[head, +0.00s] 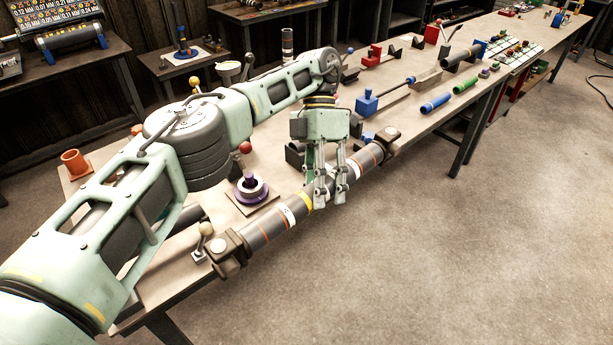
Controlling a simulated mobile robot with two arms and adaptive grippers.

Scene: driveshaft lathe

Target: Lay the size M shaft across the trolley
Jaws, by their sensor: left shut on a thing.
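A long grey driveshaft (264,230) with brown joints at both ends runs slantwise along the front edge of the workbench. It has orange, white and yellow bands; I cannot read a size on its label. My left gripper (331,196) points down and is shut on the shaft near its middle, covering part of it. I cannot tell whether the shaft rests on anything or hangs clear of the bench edge. I cannot make out the trolley in this view. My right gripper is not in view.
The long workbench (400,122) carries a purple ringed part (250,188), a blue block (367,102), a blue cylinder (435,103) and a green cylinder (465,85). A lever with a pale knob (206,229) stands close to the shaft's near end. The concrete floor (450,260) at right is clear.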

